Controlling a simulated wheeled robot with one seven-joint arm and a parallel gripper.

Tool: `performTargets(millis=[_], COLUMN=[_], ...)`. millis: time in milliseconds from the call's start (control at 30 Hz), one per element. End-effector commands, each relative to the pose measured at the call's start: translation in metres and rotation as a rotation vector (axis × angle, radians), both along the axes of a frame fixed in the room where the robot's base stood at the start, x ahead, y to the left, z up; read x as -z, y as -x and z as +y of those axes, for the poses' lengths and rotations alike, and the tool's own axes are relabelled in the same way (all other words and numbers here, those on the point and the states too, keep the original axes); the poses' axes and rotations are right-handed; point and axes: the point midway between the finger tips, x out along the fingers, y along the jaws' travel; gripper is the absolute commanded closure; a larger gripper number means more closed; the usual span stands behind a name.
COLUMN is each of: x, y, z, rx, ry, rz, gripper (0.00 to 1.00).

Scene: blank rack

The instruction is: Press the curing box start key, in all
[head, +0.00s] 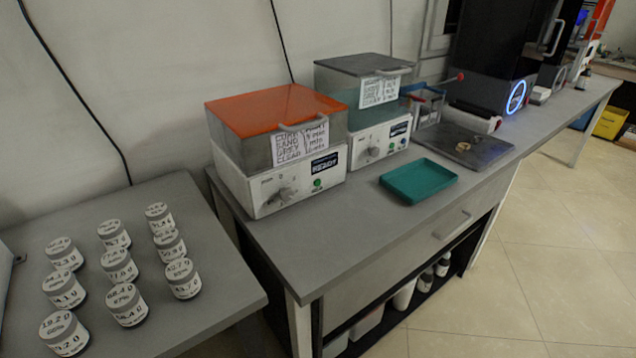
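The curing box (236,160) stands at the left end of the long grey bench, with a shut orange lid (275,108) and a lid handle. A handwritten card (300,142) on its front lists words such as CURE, SAND, GREY and CLEAR with times. Its white front panel has a knob (286,194), a dark display (325,163) that seems to read READY, and a small green round key (317,184). My gripper is not in view.
A similar grey-lidded box (362,95) stands just right of it. A green tray (418,180) and a dark plate (465,146) lie farther along. Several labelled jars (119,265) stand on the left table (215,310). The floor (540,260) is clear on the right.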

Motion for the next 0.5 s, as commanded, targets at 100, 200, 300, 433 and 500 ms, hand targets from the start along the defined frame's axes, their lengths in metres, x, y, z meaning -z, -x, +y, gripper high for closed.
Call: performTargets(millis=[100,200,300,433,500], x=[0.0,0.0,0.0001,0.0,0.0], y=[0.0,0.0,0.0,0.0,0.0], z=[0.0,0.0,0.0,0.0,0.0], rx=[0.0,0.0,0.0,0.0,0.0], ry=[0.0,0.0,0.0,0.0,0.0], rz=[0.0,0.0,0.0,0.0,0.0], gripper=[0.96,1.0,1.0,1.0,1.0])
